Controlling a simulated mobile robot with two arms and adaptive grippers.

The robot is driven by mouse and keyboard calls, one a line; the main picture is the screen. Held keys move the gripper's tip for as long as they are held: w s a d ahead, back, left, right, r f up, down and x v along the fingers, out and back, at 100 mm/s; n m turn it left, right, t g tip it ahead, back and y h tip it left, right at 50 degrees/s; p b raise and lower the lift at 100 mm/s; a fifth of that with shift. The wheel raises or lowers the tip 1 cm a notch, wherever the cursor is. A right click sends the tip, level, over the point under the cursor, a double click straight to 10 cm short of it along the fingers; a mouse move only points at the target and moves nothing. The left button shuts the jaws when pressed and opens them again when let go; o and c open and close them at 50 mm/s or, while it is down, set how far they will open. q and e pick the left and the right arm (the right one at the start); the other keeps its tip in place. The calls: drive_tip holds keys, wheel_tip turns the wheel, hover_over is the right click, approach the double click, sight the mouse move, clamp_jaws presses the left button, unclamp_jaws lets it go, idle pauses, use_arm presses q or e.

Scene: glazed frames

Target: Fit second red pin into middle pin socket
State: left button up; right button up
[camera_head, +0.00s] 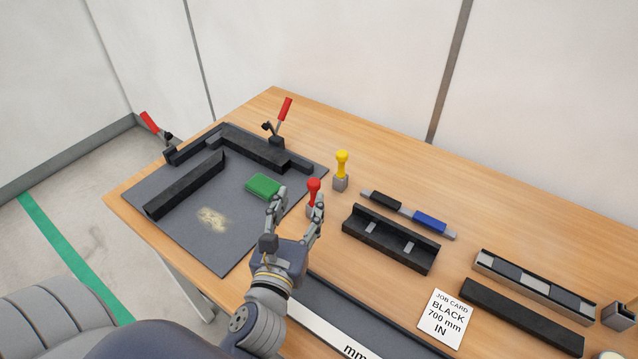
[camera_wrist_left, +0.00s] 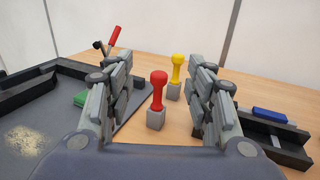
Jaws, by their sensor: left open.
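A red pin (camera_head: 314,187) with a rounded head stands upright in a small grey block on the wooden table. In the left wrist view the red pin (camera_wrist_left: 157,88) and its grey block (camera_wrist_left: 155,119) show between my fingers, with a gap on each side. My left gripper (camera_head: 298,200) is open and empty, its fingertips close to the pin. In the head view one finger partly covers the block. I cannot make out which spot is the middle pin socket. My right gripper is not in view.
A yellow pin (camera_head: 342,164) stands in another grey block just behind. A dark plate (camera_head: 240,235) with black bars, red-handled clamps and a green block (camera_head: 263,186) lies left. A black holder (camera_head: 390,240), blue and black bar (camera_head: 430,220) and job card (camera_head: 445,318) lie right.

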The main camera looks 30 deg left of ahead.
sight(313, 193)
use_arm(q)
drive_tip(key=f+b, duration=0.6)
drive_tip(key=shift+w+f, duration=0.25)
drive_tip(key=shift+f, duration=0.1)
drive_tip(key=shift+w+a+f, duration=0.1)
drive_tip(key=shift+f, duration=0.15)
drive_tip(key=shift+w, duration=0.2)
drive_tip(key=p+x, duration=0.1)
drive_tip(key=x, duration=0.3)
drive_tip(key=shift+w+a+r, duration=0.1)
drive_tip(key=shift+w+a, duration=0.05)
drive_tip(key=shift+w, duration=0.15)
drive_tip(key=p+x, duration=0.1)
drive_tip(key=x, duration=0.4)
drive_tip(key=shift+w+p, duration=0.3)
drive_tip(key=shift+w, duration=0.1)
drive_tip(key=shift+s, duration=0.1)
drive_tip(key=shift+c, duration=1.1)
clamp_jaws()
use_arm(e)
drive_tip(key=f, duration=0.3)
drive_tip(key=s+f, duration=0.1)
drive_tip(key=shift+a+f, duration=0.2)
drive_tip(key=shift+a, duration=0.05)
